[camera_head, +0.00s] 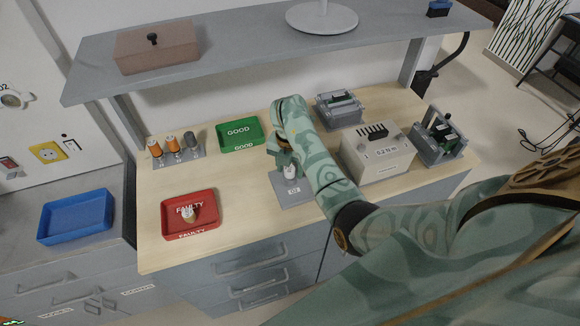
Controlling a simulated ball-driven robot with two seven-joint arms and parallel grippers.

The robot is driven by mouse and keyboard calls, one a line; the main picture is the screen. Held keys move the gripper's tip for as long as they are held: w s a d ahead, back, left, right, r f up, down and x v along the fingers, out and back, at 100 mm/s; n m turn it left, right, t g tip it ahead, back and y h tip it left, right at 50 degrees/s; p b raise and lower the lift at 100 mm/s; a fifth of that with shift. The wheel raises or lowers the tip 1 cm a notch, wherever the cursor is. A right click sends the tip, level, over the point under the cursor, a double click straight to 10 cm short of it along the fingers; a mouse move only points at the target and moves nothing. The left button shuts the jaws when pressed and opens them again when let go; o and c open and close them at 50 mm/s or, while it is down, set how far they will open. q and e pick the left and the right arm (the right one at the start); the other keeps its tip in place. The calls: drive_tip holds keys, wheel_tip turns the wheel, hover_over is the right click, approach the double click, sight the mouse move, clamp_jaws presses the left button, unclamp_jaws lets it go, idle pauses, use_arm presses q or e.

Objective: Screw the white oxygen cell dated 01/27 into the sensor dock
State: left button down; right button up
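My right arm reaches in from the right. Its gripper (290,166) points down over a grey plate marked O2 (291,198), which looks like the sensor dock, at the front middle of the bench. A white cell (291,172) stands upright at the plate, right under the gripper, which covers its top. The fingers are too small and hidden to show whether they grip it, and how the cell sits in the plate is hidden. No date is legible. Another pale cell (189,214) lies in the red FAULTY tray (178,230). My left gripper is not in view.
A grey rack (190,157) with orange-topped and grey cells stands at the back left, beside the green GOOD tray (228,132). A beige box (372,165) and grey fixtures (425,149) stand right of my arm. A shelf (240,48) overhangs the bench's back.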

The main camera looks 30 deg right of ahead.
clamp_jaws()
drive_tip(key=shift+f+m+b, duration=0.1)
drive_tip(key=shift+m+b, duration=0.2)
drive_tip(key=shift+m, duration=1)
drive_tip(key=shift+m+b, duration=0.4)
drive_tip(key=shift+m, duration=0.9)
drive_tip(key=shift+o, duration=1.7)
unclamp_jaws()
